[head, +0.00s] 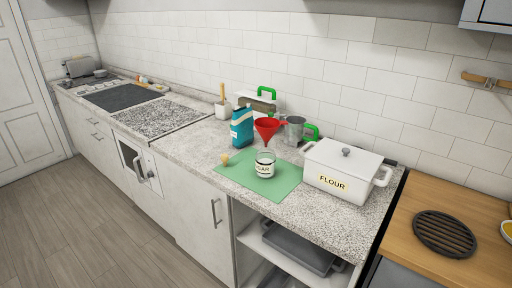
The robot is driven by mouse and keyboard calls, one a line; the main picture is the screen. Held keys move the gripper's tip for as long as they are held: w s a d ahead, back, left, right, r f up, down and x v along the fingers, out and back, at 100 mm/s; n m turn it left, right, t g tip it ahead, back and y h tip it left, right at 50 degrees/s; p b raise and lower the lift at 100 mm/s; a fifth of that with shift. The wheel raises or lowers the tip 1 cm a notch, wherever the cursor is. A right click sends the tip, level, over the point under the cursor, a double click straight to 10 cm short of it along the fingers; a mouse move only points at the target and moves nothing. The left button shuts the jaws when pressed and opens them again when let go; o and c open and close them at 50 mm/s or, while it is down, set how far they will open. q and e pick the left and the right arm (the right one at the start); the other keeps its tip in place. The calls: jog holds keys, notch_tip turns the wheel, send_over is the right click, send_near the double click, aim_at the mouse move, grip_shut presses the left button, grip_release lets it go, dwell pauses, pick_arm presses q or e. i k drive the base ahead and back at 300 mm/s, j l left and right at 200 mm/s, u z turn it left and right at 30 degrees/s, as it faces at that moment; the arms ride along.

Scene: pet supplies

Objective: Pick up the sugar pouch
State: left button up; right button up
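A blue pouch (241,128) with a white label stands upright on the speckled counter, behind the left back part of a green mat (229,178). Its label is too small to read; it looks like the sugar pouch. A glass jar (265,165) with a label that seems to read "SUGAR" stands on the mat, in front and to the right of the pouch. A red funnel (267,128) shows just behind or above the jar; I cannot tell what supports it. Neither of my grippers is in view.
A small tan stopper (225,159) lies near the mat's left edge. A white FLOUR box (346,170) stands right of the mat.

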aim_at(242, 126)
jog(key=i+j+z, duration=0.3)
jog(key=i, duration=0.3)
jog(key=i+j+z, duration=0.25)
jog(key=i+j, duration=0.3)
